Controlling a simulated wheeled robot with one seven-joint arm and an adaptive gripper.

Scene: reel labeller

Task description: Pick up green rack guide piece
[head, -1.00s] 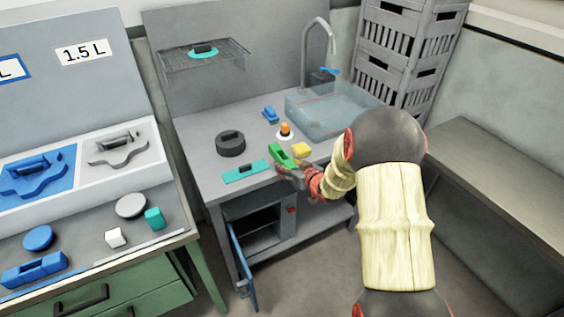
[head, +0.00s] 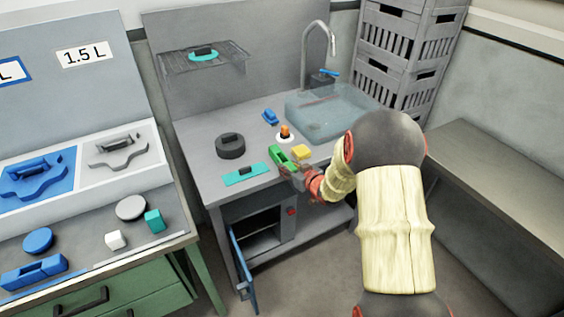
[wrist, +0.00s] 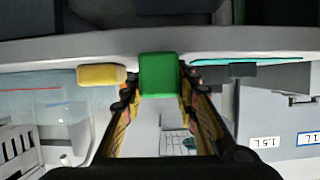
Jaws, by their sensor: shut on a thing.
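The green rack guide piece (head: 282,158) is at the front edge of the grey counter, beside the yellow block. In the wrist view the green piece (wrist: 159,75) sits between the two fingers of my gripper (wrist: 160,88), which is shut on it. My gripper (head: 292,170) also shows in the head view, reaching in from the front right. Whether the piece still touches the counter I cannot tell.
A yellow block (head: 301,152) stands close on the right, and a teal flat piece (head: 246,174) lies to the left. A dark reel (head: 230,146), an orange-topped item (head: 285,133) and a blue piece (head: 270,117) lie behind. A sink (head: 330,112) is at the back right. A blue cabinet door (head: 243,267) hangs open below.

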